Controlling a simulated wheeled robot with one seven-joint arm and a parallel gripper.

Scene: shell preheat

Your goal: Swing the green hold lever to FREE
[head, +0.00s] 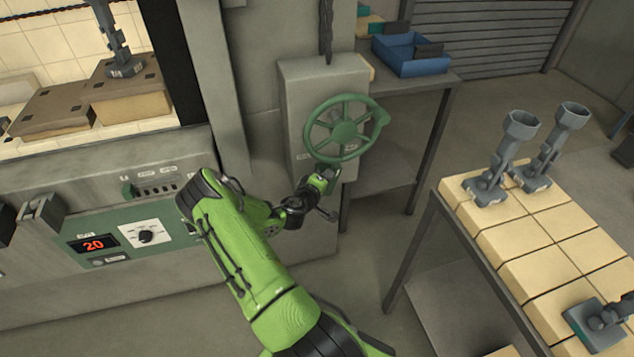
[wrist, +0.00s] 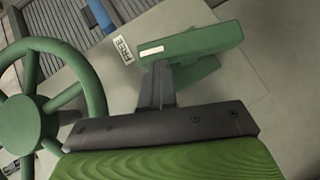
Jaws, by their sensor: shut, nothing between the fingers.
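The green hold lever (wrist: 200,40) shows in the wrist view as a green bar with a white stripe near its left end. That end lies next to a small FREE label (wrist: 123,50) on the grey box. My gripper (wrist: 158,85) is shut, with its fingertips at the lever's lower edge near the striped end. Whether they touch it I cannot tell. A lower green piece shows behind the fingers. In the head view my gripper (head: 325,181) is just below the handwheel (head: 343,128), and the lever is largely hidden there.
The handwheel rim is close to my gripper on the left in the wrist view. A table with pale blocks (head: 560,222) and grey castings stands at right. A shelf with a blue bin (head: 410,60) is behind. The furnace panel (head: 120,240) reads 20.

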